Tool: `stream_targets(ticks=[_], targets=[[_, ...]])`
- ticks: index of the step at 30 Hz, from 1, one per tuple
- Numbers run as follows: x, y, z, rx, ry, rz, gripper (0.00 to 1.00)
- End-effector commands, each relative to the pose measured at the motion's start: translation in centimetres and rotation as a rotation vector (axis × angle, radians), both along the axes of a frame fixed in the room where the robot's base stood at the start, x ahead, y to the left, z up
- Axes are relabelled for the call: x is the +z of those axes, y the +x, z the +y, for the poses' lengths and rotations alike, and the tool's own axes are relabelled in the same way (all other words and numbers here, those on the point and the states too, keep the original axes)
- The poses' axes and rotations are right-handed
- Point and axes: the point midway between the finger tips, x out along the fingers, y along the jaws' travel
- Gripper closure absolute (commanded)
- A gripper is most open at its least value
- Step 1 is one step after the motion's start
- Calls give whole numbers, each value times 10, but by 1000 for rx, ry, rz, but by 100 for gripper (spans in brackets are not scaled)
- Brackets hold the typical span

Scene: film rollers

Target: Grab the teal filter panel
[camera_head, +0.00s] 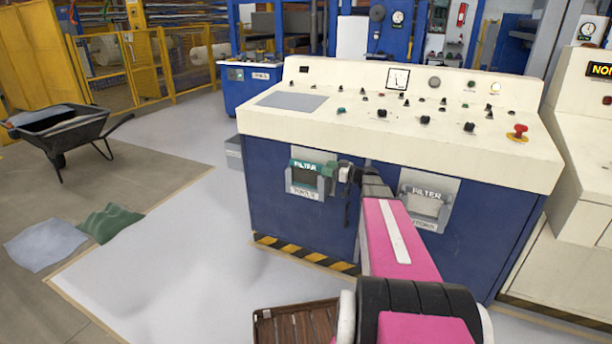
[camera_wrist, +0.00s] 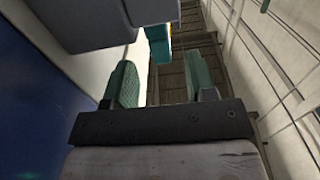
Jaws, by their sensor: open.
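The teal filter panel (camera_head: 314,168), labelled FILTER, sits in a pale frame on the blue front of the control console, at its left. My gripper (camera_head: 345,173) is just right of the panel, close to the console front. In the wrist view my gripper (camera_wrist: 162,78) is open, its two green-padded fingers apart with nothing clearly held between them. A small teal piece (camera_wrist: 160,46) shows beyond the fingers, beside a grey block at the top; I cannot tell for sure that it is the panel. Contact with the panel cannot be made out.
The cream console top (camera_head: 400,120) overhangs the panel, with knobs and a red button. A wheelbarrow (camera_head: 68,130) and a green sheet (camera_head: 108,222) are at left. The pale floor between is clear.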

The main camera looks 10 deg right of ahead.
Motion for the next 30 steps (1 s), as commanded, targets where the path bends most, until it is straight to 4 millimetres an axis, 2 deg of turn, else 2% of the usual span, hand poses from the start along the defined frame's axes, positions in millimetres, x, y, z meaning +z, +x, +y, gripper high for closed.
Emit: stream_targets(ticks=[7, 16, 24, 29, 30], targets=[[1, 10, 14, 0, -1, 1, 49], [2, 32, 47, 1, 0, 1, 49], [2, 34, 50, -2, 0, 1, 49], [2, 34, 50, -1, 0, 1, 100], [2, 34, 50, -1, 0, 1, 100]])
